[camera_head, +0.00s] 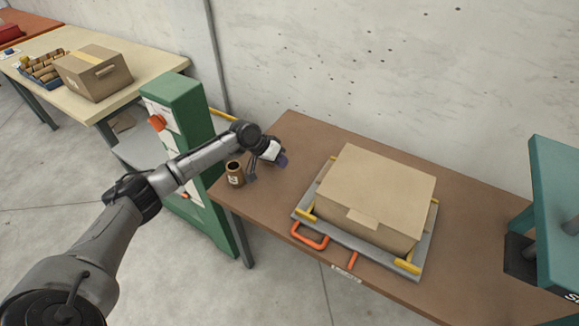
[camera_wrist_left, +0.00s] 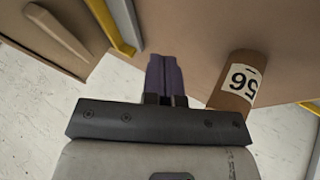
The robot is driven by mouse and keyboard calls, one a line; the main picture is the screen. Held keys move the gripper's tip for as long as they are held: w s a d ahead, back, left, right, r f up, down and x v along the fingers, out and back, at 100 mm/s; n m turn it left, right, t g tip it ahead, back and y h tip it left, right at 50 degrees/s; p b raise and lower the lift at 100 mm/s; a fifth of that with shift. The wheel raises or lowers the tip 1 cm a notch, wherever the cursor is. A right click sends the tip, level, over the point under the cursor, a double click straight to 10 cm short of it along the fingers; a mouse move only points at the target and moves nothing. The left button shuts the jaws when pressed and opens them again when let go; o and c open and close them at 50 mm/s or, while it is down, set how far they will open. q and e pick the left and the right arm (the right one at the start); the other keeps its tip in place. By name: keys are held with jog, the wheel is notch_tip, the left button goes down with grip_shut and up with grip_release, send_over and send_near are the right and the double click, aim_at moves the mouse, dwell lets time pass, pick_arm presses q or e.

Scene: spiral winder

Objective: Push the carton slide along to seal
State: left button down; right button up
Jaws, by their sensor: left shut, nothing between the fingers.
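A closed cardboard carton (camera_head: 375,195) sits on a grey slide plate (camera_head: 340,238) with yellow corner stops, on a brown table. An orange handle (camera_head: 308,238) sticks out from the slide's front left side. My left gripper (camera_head: 282,160) is above the table, left of the carton and apart from it. In the left wrist view its purple fingertips (camera_wrist_left: 165,75) are together with nothing between them. A carton edge (camera_wrist_left: 50,38) and a yellow bar (camera_wrist_left: 108,25) show at upper left there. My right gripper is not in view.
A teal machine (camera_head: 556,210) stands at the right. A green cabinet (camera_head: 183,110) is left of the table.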

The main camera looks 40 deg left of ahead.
aim_at(306, 184)
pick_arm(q)
jog(key=b+x, duration=0.2)
jog(key=x, duration=0.6)
jog(key=shift+f+b, duration=0.1)
jog(key=shift+b, duration=0.2)
jog(key=d, duration=0.1)
jog(key=w+d, duration=0.1)
jog(key=shift+d+f, duration=0.1)
jog(key=shift+d, duration=0.3)
jog(key=shift+d+b, duration=0.3)
jog(key=shift+d, duration=0.4)
